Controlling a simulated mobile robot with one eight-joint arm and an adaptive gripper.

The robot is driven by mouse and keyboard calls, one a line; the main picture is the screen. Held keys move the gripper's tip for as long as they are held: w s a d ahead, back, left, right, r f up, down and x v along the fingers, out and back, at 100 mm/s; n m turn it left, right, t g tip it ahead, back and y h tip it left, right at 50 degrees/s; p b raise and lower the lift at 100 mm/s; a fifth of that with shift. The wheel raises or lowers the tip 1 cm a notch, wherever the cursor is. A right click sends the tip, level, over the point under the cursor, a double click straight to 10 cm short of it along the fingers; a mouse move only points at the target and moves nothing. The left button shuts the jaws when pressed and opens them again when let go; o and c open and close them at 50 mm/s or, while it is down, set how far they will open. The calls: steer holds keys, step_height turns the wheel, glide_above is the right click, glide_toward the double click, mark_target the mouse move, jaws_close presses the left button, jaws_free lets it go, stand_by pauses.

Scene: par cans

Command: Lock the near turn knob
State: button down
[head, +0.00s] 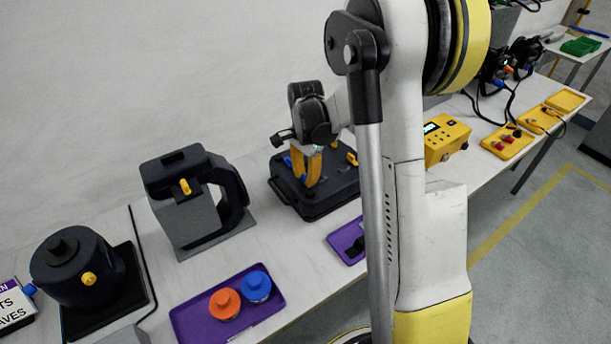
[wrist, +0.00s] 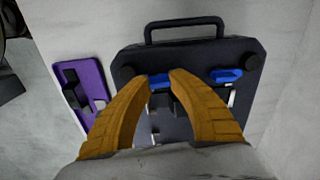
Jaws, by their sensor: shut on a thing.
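A dark case (head: 335,195) with a handle lies on the table in the head view; it fills the middle of the wrist view (wrist: 195,115). My gripper (head: 306,180) reaches down onto the case. In the wrist view its two yellow fingers (wrist: 160,76) are closed on a blue turn knob (wrist: 159,83) on the handle side, the one nearer the purple tray. A second blue knob (wrist: 226,75) sits apart to the right, along the same edge. The fingers partly hide the gripped knob. I cannot tell its lock state.
A purple tray (head: 339,247) with dark parts lies close beside the case. A grey stand with a black clamp (head: 190,215), a black round housing (head: 75,270) and a purple tray with orange and blue knobs (head: 262,310) stand left. A yellow box (head: 445,140) stands right.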

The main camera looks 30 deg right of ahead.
mark_target(306, 176)
steer(key=n, duration=0.6)
steer(key=shift+n, duration=0.4)
steer(key=n, duration=0.3)
steer(key=shift+n, duration=2.2)
steer(key=c, duration=1.4)
jaws_free()
steer(key=shift+r, duration=0.1)
step_height(306, 176, up, 12)
steer(key=shift+f, duration=0.1)
